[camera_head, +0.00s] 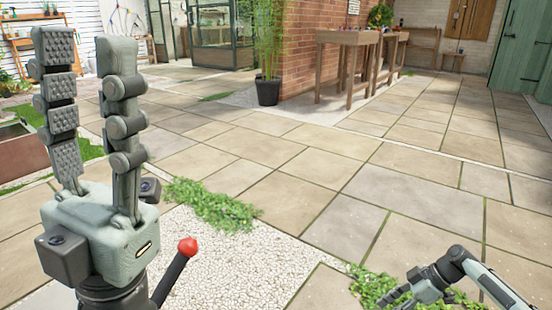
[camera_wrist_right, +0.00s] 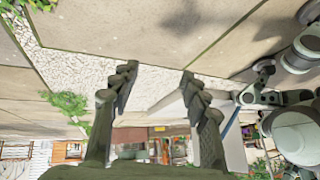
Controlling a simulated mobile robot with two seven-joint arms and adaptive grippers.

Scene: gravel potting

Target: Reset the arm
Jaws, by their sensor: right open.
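My left gripper (camera_head: 86,52) stands upright at the left of the head view. Its two ridged grey fingers point up with a gap between them, and nothing is held there. My right gripper (camera_head: 402,290) is small and low at the right of the head view, above gravel and grass at the paving. In the right wrist view my right gripper (camera_wrist_right: 159,72) has its two fingers wide apart, with nothing between them. The ground seen past its fingertips is white gravel and paving.
Stone paving (camera_head: 400,190) is largely clear ahead. A potted bamboo (camera_head: 268,90) stands by the brick wall (camera_head: 308,45). A dark rod with a red ball end (camera_head: 188,247) rises beside my left gripper. A brown planter (camera_head: 20,155) is at the left edge.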

